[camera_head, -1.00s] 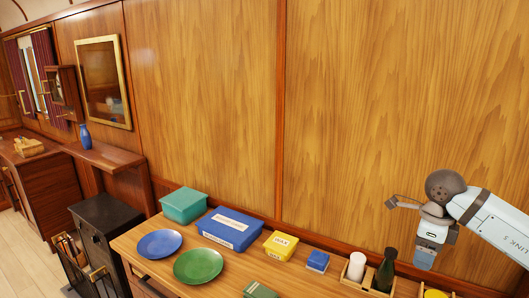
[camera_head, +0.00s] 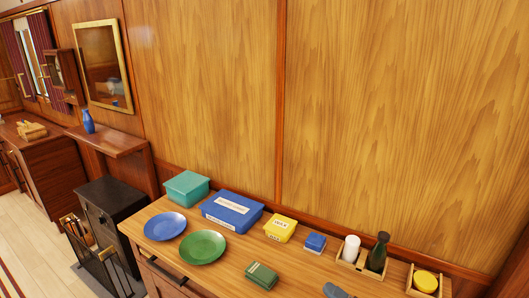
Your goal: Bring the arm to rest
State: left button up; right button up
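Only a small grey-blue tip at the bottom edge (camera_head: 335,290) shows, which looks like the end of my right gripper. The rest of that gripper and its arm are out of the picture, so its opening cannot be seen. It appears over the front part of the wooden counter (camera_head: 218,272). My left gripper is not in view.
On the counter are a blue plate (camera_head: 165,226), a green plate (camera_head: 202,247), a teal box (camera_head: 187,188), a blue box (camera_head: 232,211), a yellow box (camera_head: 280,229), a green box (camera_head: 261,276) and a dark bottle (camera_head: 378,252). A black cabinet (camera_head: 110,207) stands left.

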jog(key=s+d+f+m+g+h+p, duration=0.1)
jog(key=s+d+f+m+h, duration=0.2)
jog(key=s+f+m+h, duration=0.4)
jog(key=s+d+f+m+g+h+p, duration=0.1)
jog(key=s+d+f+m+h, duration=0.3)
jog(key=s+f+m+h, duration=0.3)
notch_tip(320, 180, down, 5)
jog(key=s+m, duration=0.2)
jog(key=m, duration=0.5)
jog(key=shift+s+d+f, duration=0.15)
jog(key=shift+s+f, duration=0.05)
